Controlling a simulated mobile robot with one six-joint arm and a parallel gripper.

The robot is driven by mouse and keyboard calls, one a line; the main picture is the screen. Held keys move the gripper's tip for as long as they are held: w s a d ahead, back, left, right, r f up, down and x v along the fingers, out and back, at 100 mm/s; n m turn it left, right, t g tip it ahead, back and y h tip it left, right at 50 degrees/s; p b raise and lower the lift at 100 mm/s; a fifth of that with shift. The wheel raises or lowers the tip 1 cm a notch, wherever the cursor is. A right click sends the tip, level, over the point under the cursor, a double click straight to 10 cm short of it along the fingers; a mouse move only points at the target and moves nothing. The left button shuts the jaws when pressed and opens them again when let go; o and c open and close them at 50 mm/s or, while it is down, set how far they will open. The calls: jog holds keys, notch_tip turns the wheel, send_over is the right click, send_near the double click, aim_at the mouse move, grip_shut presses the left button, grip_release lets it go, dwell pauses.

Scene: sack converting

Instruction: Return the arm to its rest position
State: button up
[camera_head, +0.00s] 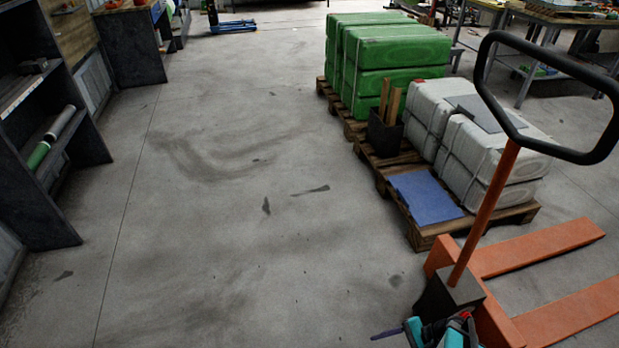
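A teal and dark piece with red bits, which looks like the end of my arm with my gripper (440,331), shows at the bottom edge, right of the middle. It is in front of the foot of the orange pallet jack (540,247), and I cannot tell whether they touch. A thin dark bluish piece sticks out to its left. The fingers are not clear, so I cannot tell whether they are open or hold anything. The rest of the arm is out of view.
The jack's black loop handle (487,70) rises at the right. Wooden pallets behind it carry white wrapped sacks (480,150), a blue sheet (425,197), a dark bin (385,133) and green bales (390,60). Dark shelving (35,190) stands left. The middle floor is clear.

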jog(key=s+a+r+n+g+h+p, duration=0.5)
jog(key=s+a+r+n+h+p, duration=0.2)
jog(key=s+r+n+h+p, duration=0.1)
jog(key=r+n+h+p, duration=0.1)
jog(key=n+h, duration=0.1)
jog(key=n, duration=0.1)
jog(key=shift+s+a+r+n+g+p, duration=0.15)
jog(key=shift+a+n+g+p, duration=0.15)
jog(key=shift+g+p, duration=0.1)
dwell(0.5)
